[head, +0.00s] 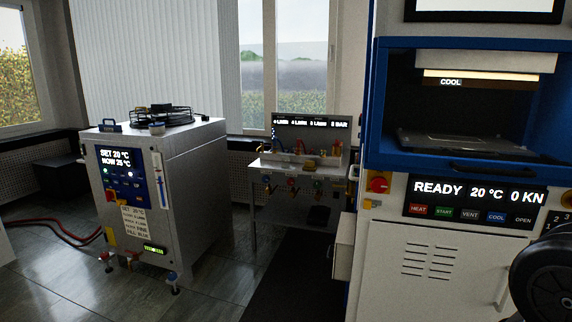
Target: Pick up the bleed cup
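I cannot make out the bleed cup for certain. A small stand with a bench top (272,163) at the middle back holds several small items, among them a yellowish object (309,163), too small to identify. A dark object (318,215) shows below its row of coloured valves. A small round grey piece (157,128) sits on top of the white cooling unit (190,165) at the left. My gripper is out of view; only a dark rounded part of my arm shows at the lower right edge.
A blue-framed press (372,110) stands open at the right; its panel (474,200) reads READY, 20 °C, 0 KN. Red hoses (62,228) lie on the floor at the left. A dark mat (285,285) and clear floor lie between the cooling unit and the press.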

